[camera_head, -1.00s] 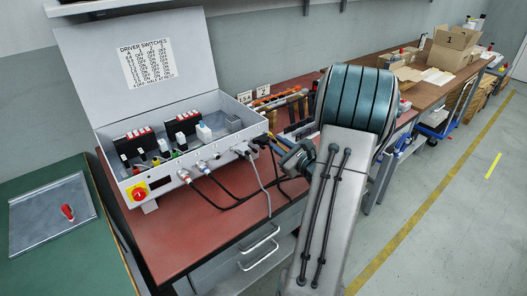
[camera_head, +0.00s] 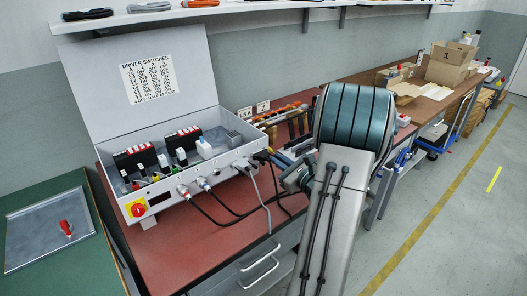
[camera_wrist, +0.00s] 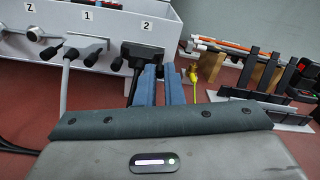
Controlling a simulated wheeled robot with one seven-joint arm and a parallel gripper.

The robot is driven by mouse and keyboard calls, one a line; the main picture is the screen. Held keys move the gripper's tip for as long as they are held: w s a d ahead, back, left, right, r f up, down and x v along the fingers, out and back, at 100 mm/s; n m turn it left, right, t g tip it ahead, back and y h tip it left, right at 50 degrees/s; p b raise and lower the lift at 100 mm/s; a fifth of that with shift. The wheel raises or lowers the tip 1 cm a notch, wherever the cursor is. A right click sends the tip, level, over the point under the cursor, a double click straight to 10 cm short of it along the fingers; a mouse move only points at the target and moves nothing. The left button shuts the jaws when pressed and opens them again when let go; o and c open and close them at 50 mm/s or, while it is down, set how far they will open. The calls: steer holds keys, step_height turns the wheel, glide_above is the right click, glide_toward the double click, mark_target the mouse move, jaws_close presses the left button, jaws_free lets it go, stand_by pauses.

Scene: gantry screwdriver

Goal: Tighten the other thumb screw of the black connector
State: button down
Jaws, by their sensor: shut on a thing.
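The control box (camera_head: 190,190) stands open on the red bench. In the wrist view, the black connector (camera_wrist: 140,53) is plugged into its front under label 2. One black thumb screw (camera_wrist: 117,64) shows at the connector's left side. The other thumb screw, at its right side, is hidden by my fingers. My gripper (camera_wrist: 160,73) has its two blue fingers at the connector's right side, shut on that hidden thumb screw. The black cable runs down behind the left finger. In the head view, my arm partly blocks the gripper and the connector.
A second connector with a grey cable (camera_wrist: 65,85) and black screw knobs sits under label 1, close on the left. A yellow cable end (camera_wrist: 192,75) hangs just right of my fingers. A tool rack (camera_wrist: 265,85) stands further right. Cables lie across the bench front.

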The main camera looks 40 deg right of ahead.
steer(key=m+p, duration=1.6)
steer(key=m, duration=0.1)
steer(key=shift+m+p, duration=3.95)
steer(key=shift+m, duration=1.15)
